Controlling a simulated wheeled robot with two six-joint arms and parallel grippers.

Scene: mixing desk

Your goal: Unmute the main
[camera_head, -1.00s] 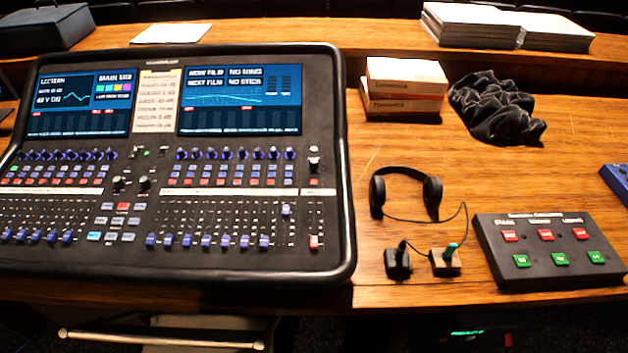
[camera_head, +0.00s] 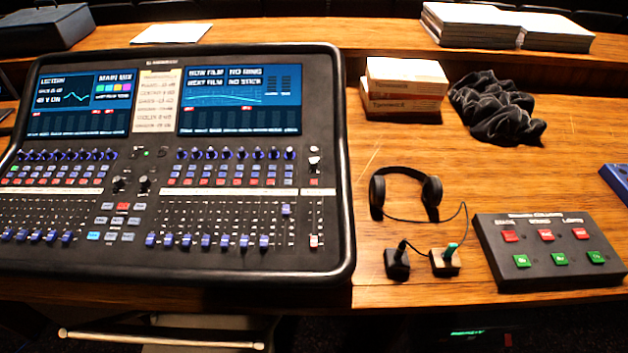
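The mixing desk (camera_head: 333,160) fills the left half of the view, with two lit screens above rows of knobs, buttons and faders. At its right end is a single channel strip with a white-topped knob (camera_head: 314,163), a small red button (camera_head: 314,182) and a red and white fader (camera_head: 314,241) set low. I take this strip for the main, but its label is too small to read. Blue faders (camera_head: 207,240) stand mostly low; one (camera_head: 286,209) is higher. Neither of my grippers shows in the head view.
Right of the desk lie headphones (camera_head: 433,192), two small joystick-like blocks (camera_head: 446,262) and a black box (camera_head: 487,250) with red and green buttons. Stacked boxes (camera_head: 405,87) and a crumpled black cloth (camera_head: 495,108) lie behind. Bare wood shows between them.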

